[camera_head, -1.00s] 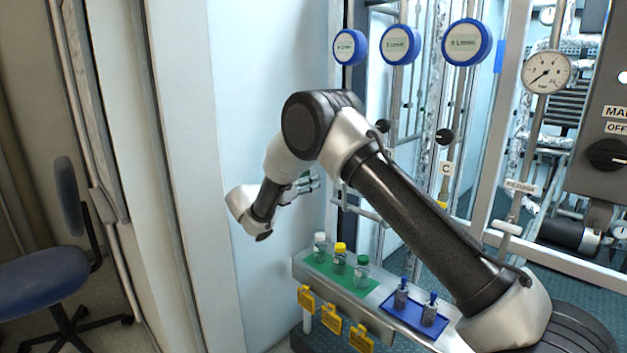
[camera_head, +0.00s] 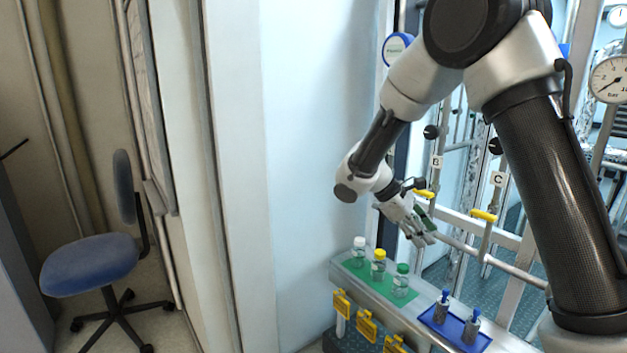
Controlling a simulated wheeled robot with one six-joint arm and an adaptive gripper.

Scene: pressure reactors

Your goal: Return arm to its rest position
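My arm rises from the lower right, bends at the top and comes down toward the middle of the view. My gripper (camera_head: 420,233) hangs above the back of the shelf, near the horizontal rail of the reactor frame. It is apart from the bottles. Its fingers are small in the picture and partly overlap, so I cannot tell how far they are open. I see no object clearly held in it.
A shelf (camera_head: 377,299) carries a green mat with white-capped (camera_head: 358,251), yellow-capped (camera_head: 378,266) and green-capped (camera_head: 401,281) bottles. A blue tray (camera_head: 440,329) holds two small blue-topped vessels. Yellow valve handles (camera_head: 484,215) are close to the gripper. A blue chair (camera_head: 92,263) stands left.

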